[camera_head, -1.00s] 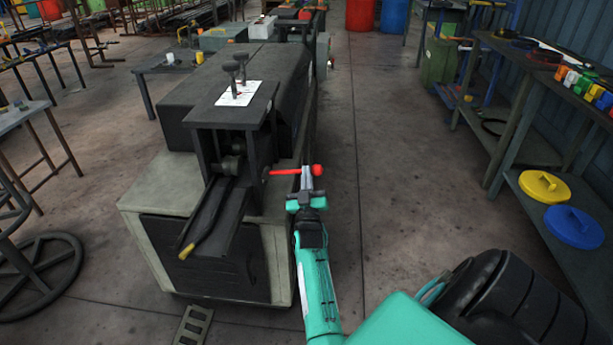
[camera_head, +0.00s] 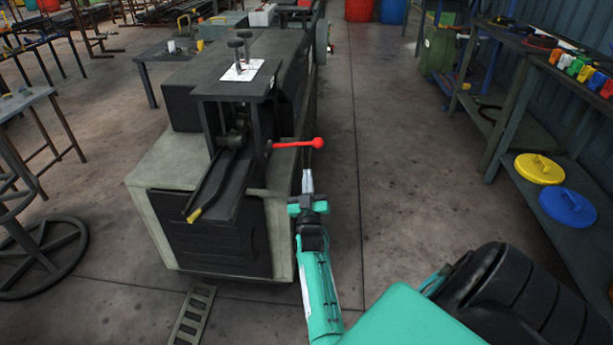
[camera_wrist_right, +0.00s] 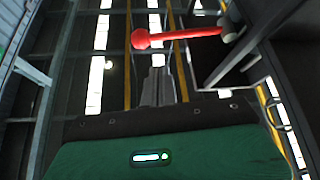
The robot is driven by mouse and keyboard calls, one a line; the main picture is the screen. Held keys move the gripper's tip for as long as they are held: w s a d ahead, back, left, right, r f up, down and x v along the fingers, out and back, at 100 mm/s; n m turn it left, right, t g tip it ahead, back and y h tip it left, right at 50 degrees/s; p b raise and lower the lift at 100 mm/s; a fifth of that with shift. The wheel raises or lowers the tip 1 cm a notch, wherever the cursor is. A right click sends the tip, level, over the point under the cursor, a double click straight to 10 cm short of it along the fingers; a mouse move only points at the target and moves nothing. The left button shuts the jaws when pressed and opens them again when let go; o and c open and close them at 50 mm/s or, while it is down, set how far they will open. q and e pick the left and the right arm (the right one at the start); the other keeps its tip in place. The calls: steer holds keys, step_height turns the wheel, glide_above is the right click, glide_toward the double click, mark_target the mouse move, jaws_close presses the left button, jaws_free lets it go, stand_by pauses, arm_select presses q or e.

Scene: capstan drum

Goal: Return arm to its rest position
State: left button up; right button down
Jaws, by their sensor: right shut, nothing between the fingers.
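The red lever (camera_head: 300,144) with a ball end sticks out to the right from the side of the dark machine (camera_head: 235,85). My right gripper (camera_head: 307,175) is in front of and below the lever in the head view. Its fingers are closed together and empty, apart from the lever. In the right wrist view the closed fingertips (camera_wrist_right: 158,88) point up, with a gap below the red lever (camera_wrist_right: 180,37). My left gripper is in neither view.
The machine's pale base (camera_head: 165,175) stands close to the left of my right arm. A shelf bench (camera_head: 535,150) with yellow and blue lids is on the right. A slotted metal plate (camera_head: 192,315) lies on the floor. Open floor lies between machine and bench.

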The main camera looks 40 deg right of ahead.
stand_by(0.3)
